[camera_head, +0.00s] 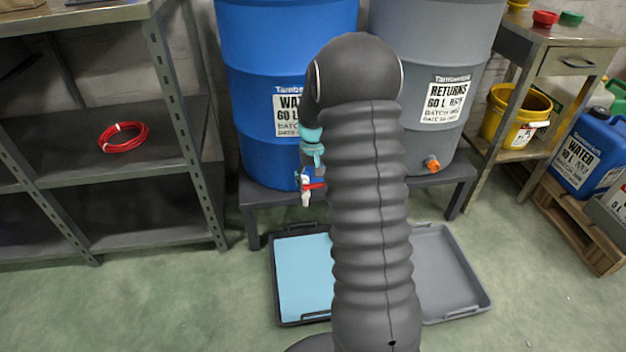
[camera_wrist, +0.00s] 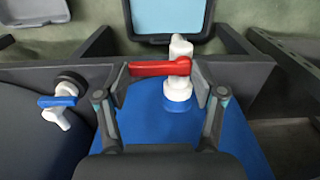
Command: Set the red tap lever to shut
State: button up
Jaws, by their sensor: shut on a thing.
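The red tap lever (camera_wrist: 158,68) lies crosswise on a white tap (camera_wrist: 179,88) in the wrist view, pointing left from the tap body. The tap is on the blue water drum (camera_head: 262,120). In the head view the lever (camera_head: 314,186) points right, across the white spout (camera_head: 305,192). My gripper (camera_wrist: 161,79) has a finger on each side of the lever and is shut on it. In the head view, my gripper (camera_head: 312,160) is just above the tap, and my arm hides part of the drum front.
A second tap with a blue lever (camera_wrist: 56,101) is at left in the wrist view. A blue-lined tray (camera_head: 303,278) and a grey tray (camera_head: 447,272) lie below the drum bench (camera_head: 250,196). A shelf rack (camera_head: 180,130) stands left. The floor between is clear.

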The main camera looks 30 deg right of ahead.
aim_at(313, 184)
jog(key=o, duration=1.1)
jog(key=shift+o, duration=0.2)
notch_tip(313, 184, up, 12)
jog(key=shift+w, duration=0.15)
